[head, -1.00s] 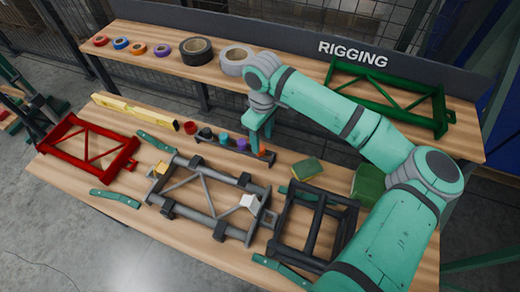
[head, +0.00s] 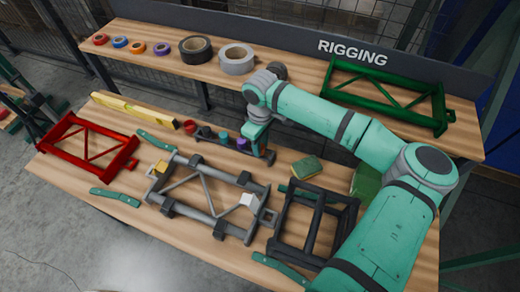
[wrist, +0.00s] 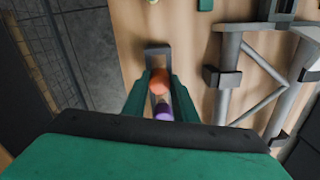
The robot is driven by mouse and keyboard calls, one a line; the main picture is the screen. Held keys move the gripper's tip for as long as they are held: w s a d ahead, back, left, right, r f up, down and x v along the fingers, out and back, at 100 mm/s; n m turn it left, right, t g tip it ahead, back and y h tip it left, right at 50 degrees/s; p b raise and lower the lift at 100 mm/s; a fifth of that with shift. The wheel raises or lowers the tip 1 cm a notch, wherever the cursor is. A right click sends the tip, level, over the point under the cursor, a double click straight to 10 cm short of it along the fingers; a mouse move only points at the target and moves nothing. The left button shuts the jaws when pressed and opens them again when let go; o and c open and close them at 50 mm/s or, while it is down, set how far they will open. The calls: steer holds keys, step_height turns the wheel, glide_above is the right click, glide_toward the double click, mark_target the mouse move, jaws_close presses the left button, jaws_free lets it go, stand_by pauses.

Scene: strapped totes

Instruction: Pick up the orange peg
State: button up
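The orange peg (wrist: 158,82) shows in the wrist view between the two green fingers, near their tips. In the head view it is hidden behind my gripper (head: 256,145). My gripper (wrist: 160,78) points down over the right end of the dark peg rack (head: 270,157). Its fingers stand apart, one on each side of the peg. I cannot tell whether they touch it. The purple peg (head: 242,143) is beside it in the rack, and also shows in the wrist view (wrist: 164,111).
A teal peg (head: 223,136) and a red peg (head: 194,132) stand farther left in the rack. A grey frame (head: 205,195) lies in front of it, and a green and yellow sponge (head: 307,167) is to the right. A yellow level (head: 135,110) lies at left.

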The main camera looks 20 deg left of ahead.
steer(key=c, duration=0.4)
steer(key=shift+r, duration=0.1)
steer(key=shift+r, duration=0.6)
steer(key=shift+s+d+r, duration=0.35)
steer(key=shift+s+r, duration=1.95)
steer(key=shift+r, duration=0.5)
steer(key=shift+s+d+r, duration=0.4)
steer(key=shift+s+r, duration=1.9)
steer(key=shift+r, duration=0.45)
steer(key=shift+s+d+r, duration=0.35)
steer(key=shift+s+r, duration=1.95)
steer(key=shift+r, duration=0.5)
